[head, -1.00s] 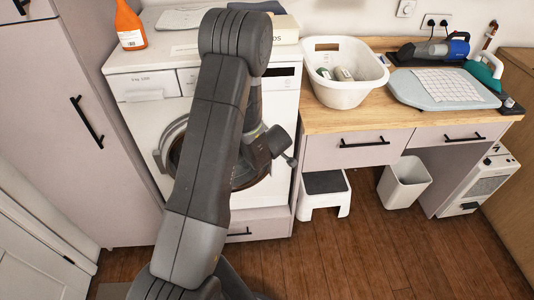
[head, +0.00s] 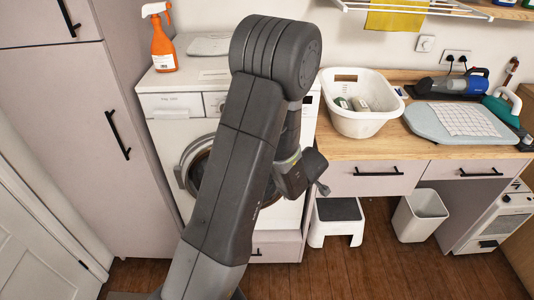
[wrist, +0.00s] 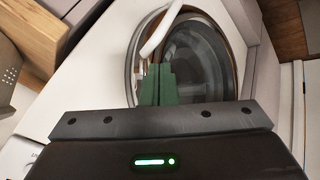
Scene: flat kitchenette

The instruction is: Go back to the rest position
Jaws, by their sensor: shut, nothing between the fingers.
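My gripper (wrist: 157,85) shows in the wrist view with its green fingers together and nothing between them. Behind the fingers is the round door (wrist: 195,62) of the washing machine. In the head view my arm is folded in front of the white washing machine (head: 165,105), and its wrist end hangs low, right of the machine's door. The fingertips are too small to make out clearly there.
A wooden counter (head: 390,145) to the right carries a white basket (head: 362,122) and an ironing board (head: 460,124). An orange spray bottle (head: 162,45) stands on the machine. A step stool (head: 337,220) and a white bin (head: 418,215) stand on the floor. A tall cabinet (head: 75,150) is at left.

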